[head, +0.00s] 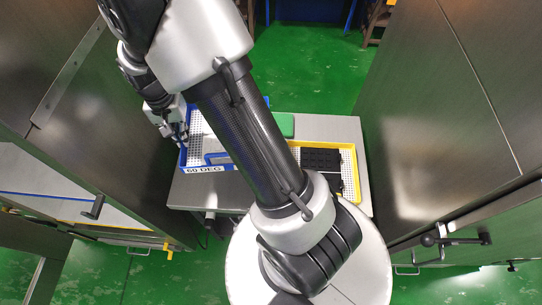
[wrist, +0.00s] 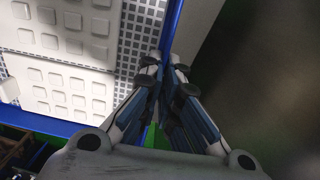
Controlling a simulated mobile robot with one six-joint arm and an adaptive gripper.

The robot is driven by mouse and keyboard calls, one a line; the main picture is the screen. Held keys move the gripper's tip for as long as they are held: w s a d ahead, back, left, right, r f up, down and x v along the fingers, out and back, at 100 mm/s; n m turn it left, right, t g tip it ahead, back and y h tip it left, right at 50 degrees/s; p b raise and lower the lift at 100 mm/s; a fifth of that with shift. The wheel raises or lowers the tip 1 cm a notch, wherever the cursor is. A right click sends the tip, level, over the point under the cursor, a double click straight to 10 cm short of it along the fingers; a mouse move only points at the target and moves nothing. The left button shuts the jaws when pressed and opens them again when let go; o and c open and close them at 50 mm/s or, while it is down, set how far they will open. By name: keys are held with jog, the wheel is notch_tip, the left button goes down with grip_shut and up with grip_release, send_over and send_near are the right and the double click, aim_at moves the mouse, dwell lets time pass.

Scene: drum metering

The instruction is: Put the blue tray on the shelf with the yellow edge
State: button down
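The blue tray (head: 186,152) lies on the grey table, left of the middle. It has a white perforated floor and a "60 DEG" label on its near side; my arm hides part of it. My gripper (head: 181,137) is at its left rim. In the wrist view my gripper (wrist: 166,70) has its fingertips closed together on the tray's blue rim (wrist: 172,25). White panels with raised squares lie inside the tray. A shelf with a yellow edge (head: 95,227) shows low in the cabinet at the left, below a blue-edged shelf (head: 60,196).
A yellow-rimmed tray (head: 355,165) with black parts stands at the right of the grey table (head: 230,195). A green block (head: 284,124) lies behind my arm. Tall metal cabinets (head: 450,110) flank both sides. Green floor (head: 310,75) is open beyond the table.

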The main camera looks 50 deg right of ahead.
jog(key=shift+w+d+f+m, duration=0.15)
jog(key=shift+w+d+m, duration=0.25)
jog(key=shift+m, duration=0.4)
notch_tip(320, 180, down, 20)
jog(key=b, duration=0.5)
jog(key=shift+s+f+b, duration=0.1)
jog(key=shift+b, duration=0.2)
jog(key=c, duration=2.3)
grip_release()
jog(key=shift+f, duration=0.1)
jog(key=o, duration=0.5)
